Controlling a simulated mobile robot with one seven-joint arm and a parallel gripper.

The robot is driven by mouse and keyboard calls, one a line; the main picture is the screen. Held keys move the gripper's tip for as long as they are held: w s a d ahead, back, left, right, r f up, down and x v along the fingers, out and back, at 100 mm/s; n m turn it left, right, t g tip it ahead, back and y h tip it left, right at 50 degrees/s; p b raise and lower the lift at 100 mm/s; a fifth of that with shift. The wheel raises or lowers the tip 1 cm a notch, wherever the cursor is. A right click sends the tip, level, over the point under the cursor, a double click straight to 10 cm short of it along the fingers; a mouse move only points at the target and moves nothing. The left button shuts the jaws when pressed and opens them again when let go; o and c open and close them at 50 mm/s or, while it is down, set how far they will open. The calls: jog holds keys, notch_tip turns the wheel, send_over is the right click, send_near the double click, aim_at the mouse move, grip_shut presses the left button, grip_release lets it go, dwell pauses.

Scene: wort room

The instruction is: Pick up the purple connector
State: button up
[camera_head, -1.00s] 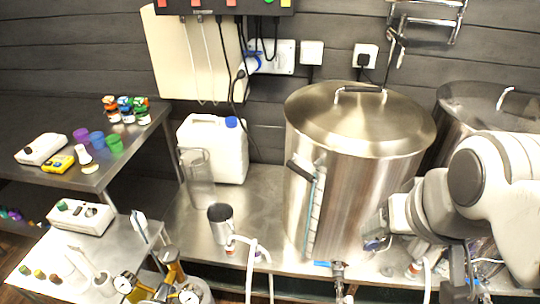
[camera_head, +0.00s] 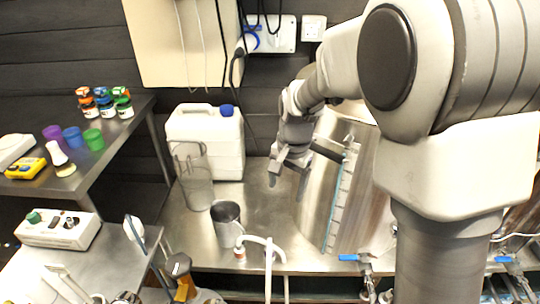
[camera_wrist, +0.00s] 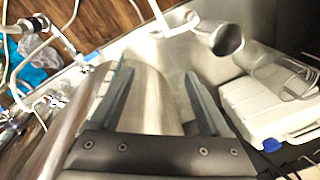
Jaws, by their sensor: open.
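A small purple cup-shaped piece (camera_head: 53,133) stands on the dark table at the left, beside a blue one and a green one. It is the only clearly purple thing I make out in the head view; I cannot tell whether it is the connector. My gripper (camera_head: 288,181) hangs in front of the large steel kettle (camera_head: 345,190), well to the right of the purple piece. In the wrist view my gripper (camera_wrist: 156,72) is open, with nothing held between its fingers. The kettle's curved steel wall lies behind the fingers there. No purple piece is clear in the wrist view.
A white canister (camera_head: 208,140) with a blue cap, a clear jug (camera_head: 192,178) and a steel cup (camera_head: 227,222) stand on the steel bench. A blue cup (camera_head: 73,137), green cup (camera_head: 94,139) and yellow meter (camera_head: 25,168) are on the left table.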

jog(key=m+g+b, duration=0.1)
jog(key=m+b, duration=0.1)
jog(key=b, duration=0.1)
send_near(270, 243)
jog(key=shift+h, duration=0.4)
jog(key=f+b, duration=0.1)
jog(key=f, duration=0.1)
jog(key=f+b, duration=0.1)
jog(key=f, duration=0.1)
jog(key=f+b, duration=0.1)
jog(key=f, duration=0.1)
jog(key=shift+w+a+f, duration=0.1)
jog(key=shift+a+f, duration=0.2)
jog(key=shift+a, duration=0.1)
jog(key=shift+f+b, duration=1.05)
jog(key=shift+f, duration=1.9)
jog(key=shift+c, duration=0.2)
grip_shut()
